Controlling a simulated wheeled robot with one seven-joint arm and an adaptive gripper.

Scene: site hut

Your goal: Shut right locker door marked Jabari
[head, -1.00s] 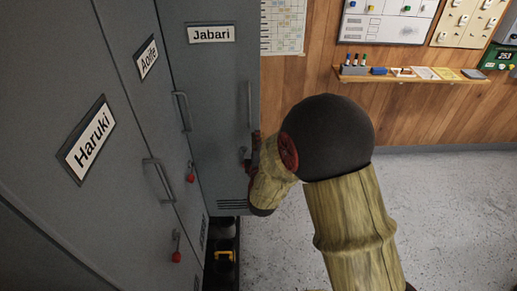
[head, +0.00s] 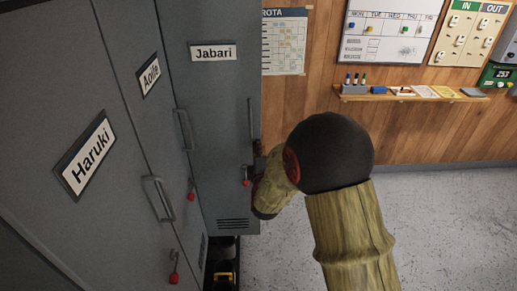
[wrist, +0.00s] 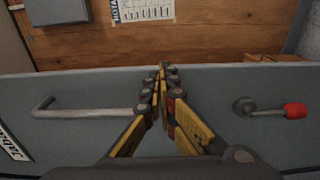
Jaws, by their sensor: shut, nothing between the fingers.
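The grey right locker door marked Jabari (head: 205,120) stands open, swung out from the locker row, with its outer face toward the head camera. Its label (head: 213,52) is near the top. Its bar handle (head: 250,120) is near the free edge, and it also shows in the wrist view (wrist: 88,112). A red-tipped latch (wrist: 292,110) is on the same face. My gripper (wrist: 162,72) is shut and empty, its fingertips at the door between handle and latch; I cannot tell whether they touch. In the head view my arm mostly hides the gripper.
The doors marked Aoife (head: 149,75) and Haruki (head: 85,155) look closed at the left. Dark items and a yellow one (head: 224,278) lie in the locker bottom below the open door. A wall shelf (head: 410,94) is at the back. The floor (head: 450,225) at the right is clear.

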